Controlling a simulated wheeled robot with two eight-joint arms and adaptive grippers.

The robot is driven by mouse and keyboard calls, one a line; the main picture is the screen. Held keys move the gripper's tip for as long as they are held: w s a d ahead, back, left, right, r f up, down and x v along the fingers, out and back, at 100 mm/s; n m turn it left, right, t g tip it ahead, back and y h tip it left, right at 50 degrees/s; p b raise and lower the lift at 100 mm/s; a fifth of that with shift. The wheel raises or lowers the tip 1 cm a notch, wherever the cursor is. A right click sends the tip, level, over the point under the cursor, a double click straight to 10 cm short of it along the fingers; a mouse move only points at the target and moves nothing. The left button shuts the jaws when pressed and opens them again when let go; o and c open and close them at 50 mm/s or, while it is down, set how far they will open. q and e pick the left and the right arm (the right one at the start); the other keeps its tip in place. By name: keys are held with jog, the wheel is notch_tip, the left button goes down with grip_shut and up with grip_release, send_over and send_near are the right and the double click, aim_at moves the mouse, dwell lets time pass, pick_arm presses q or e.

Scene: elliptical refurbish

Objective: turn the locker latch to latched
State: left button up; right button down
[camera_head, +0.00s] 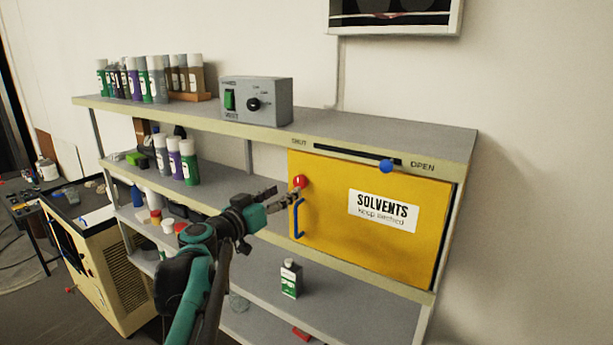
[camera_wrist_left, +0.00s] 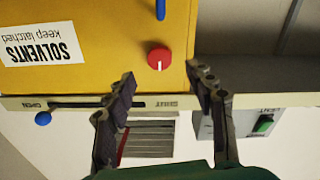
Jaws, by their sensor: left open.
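The yellow locker door (camera_head: 340,230) carries a sign reading "SOLVENTS keep latched" and sits flush in the shelf unit. Its latch is a round red knob (camera_head: 299,181) at the door's upper left corner; it also shows in the left wrist view (camera_wrist_left: 160,58), with a small pale mark on it. My left gripper (camera_head: 284,194) is open in front of the knob. In the left wrist view its two fingertips (camera_wrist_left: 161,76) are spread wide to either side of the knob's line, with nothing between them. Whether they reach the knob's depth is unclear. My right gripper is not in view.
A blue door handle (camera_head: 297,218) stands just below the knob. Above the door runs a slot marked SHUT and OPEN, its blue slider (camera_head: 386,166) near OPEN. A grey control box (camera_head: 257,101) sits on the top shelf. A small bottle (camera_head: 290,279) stands below.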

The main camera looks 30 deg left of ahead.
aim_at(298, 184)
pick_arm(q)
jog(key=w, duration=0.4)
jog(key=w+p, duration=0.1)
jog(key=w, duration=0.1)
jog(key=shift+w+d+f, duration=0.1)
jog(key=shift+w+d, duration=0.1)
jog(key=shift+d, duration=0.05)
jog(key=shift+s, duration=0.1)
jog(key=c, duration=1.1)
